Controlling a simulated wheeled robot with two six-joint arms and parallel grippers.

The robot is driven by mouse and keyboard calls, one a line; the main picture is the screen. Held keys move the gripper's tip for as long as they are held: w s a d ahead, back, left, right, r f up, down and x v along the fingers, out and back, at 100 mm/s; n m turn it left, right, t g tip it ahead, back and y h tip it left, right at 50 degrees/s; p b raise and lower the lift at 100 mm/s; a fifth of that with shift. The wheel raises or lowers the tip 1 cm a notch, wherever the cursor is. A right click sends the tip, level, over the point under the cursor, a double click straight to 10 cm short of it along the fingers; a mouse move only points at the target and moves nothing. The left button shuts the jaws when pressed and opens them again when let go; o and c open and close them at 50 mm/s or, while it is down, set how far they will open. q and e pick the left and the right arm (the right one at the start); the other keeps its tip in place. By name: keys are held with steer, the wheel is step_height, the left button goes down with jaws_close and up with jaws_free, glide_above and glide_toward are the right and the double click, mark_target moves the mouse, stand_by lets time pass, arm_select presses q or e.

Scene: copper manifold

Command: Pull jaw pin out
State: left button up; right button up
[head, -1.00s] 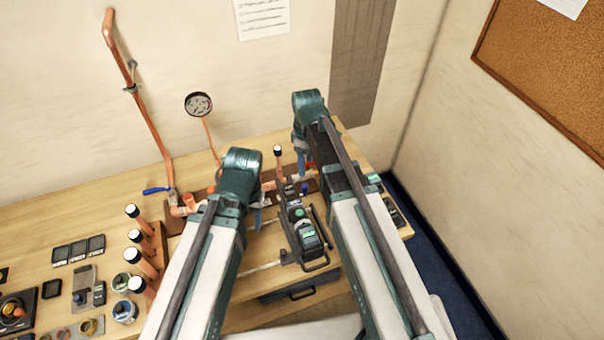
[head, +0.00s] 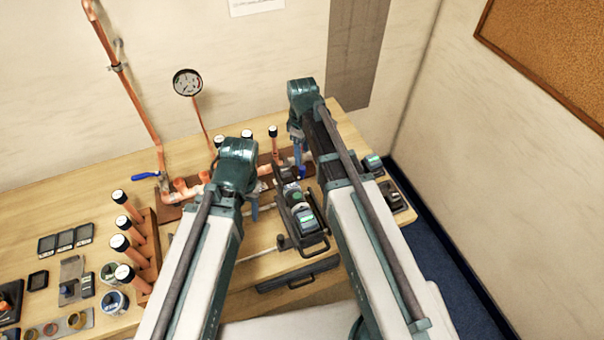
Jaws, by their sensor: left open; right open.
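A dark press tool (head: 300,212) with a green-lit display lies on the bench between my two arms. I cannot make out its jaw pin at this size. My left gripper (head: 253,210) is left of the tool, mostly hidden under its own wrist; its blue-grey fingers point down and show no object between them. My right gripper (head: 297,147) is above the far side of the bench, behind the tool's head, partly hidden by its arm; it is open. Neither gripper visibly touches the tool.
The copper manifold (head: 180,186) runs along the back of the bench, with a gauge (head: 187,83) on a thin pipe. A wooden rack (head: 150,245) holds several black-capped copper pipes at left. More capped pipes rise behind my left wrist. A drawer handle (head: 300,282) is at the bench front.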

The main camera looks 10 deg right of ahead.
mark_target(302, 167)
step_height(302, 167, down, 8)
steer(key=b, duration=0.7)
jaws_close()
stand_by(1.1)
